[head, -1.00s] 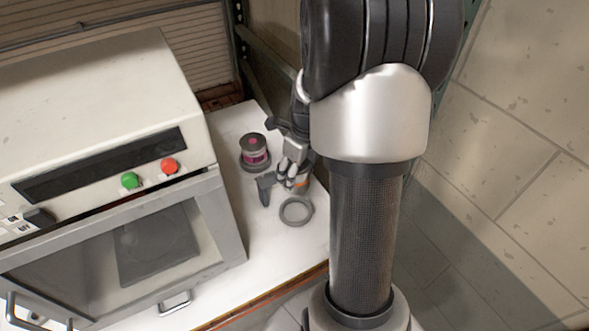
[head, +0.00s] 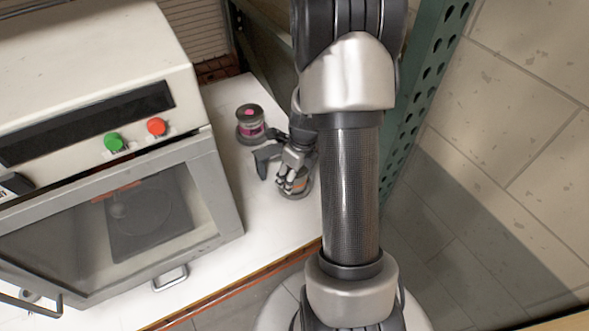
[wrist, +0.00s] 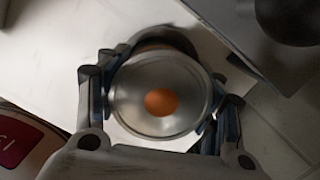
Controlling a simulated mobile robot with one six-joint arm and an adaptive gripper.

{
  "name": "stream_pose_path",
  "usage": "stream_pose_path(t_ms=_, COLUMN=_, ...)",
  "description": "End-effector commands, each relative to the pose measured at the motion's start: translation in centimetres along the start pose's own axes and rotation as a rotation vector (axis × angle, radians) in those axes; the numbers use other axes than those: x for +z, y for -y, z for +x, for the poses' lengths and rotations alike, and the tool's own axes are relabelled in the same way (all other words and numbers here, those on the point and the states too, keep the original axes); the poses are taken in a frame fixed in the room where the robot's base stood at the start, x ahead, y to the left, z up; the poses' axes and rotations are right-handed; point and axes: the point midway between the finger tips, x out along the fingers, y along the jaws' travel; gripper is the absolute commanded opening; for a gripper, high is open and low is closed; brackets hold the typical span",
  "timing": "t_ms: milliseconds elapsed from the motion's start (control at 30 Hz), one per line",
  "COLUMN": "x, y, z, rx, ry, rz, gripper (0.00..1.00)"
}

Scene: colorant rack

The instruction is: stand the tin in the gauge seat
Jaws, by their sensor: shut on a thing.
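My gripper (head: 288,170) is shut on a tin, low over the white bench top. In the wrist view the tin (wrist: 135,100) shows its round metal lid with an orange dot, with a finger on each side. In the head view only a small orange part of the tin (head: 300,185) shows between the fingers. A grey ring, likely the gauge seat (head: 297,196), is mostly hidden beneath the gripper. A dark curved rim (wrist: 168,36) shows behind the tin in the wrist view. I cannot tell whether the tin touches the seat.
A pink-labelled tin (head: 251,124) stands on a dark round base left of my gripper; its label also shows in the wrist view (wrist: 18,140). A cream oven-like machine (head: 95,60) with green and red buttons fills the left. Bare bench (head: 225,190) lies between.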

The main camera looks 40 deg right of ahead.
Motion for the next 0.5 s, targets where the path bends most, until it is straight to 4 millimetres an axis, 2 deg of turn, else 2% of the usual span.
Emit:
stream_pose_path(t_ms=33, x=-0.05, y=0.02, z=0.46, rx=-0.001, ry=0.0, rz=0.0, gripper=0.25)
stream_pose_path(t_ms=433, x=-0.07, y=0.05, z=0.73, rx=-0.002, ry=0.001, rz=0.0, gripper=0.25)
stream_pose_path(t_ms=467, x=-0.08, y=0.03, z=0.68, rx=-0.001, ry=0.001, rz=0.0, gripper=0.63)
stream_pose_path(t_ms=500, x=-0.08, y=0.03, z=0.66, rx=-0.001, ry=0.001, rz=0.0, gripper=0.65)
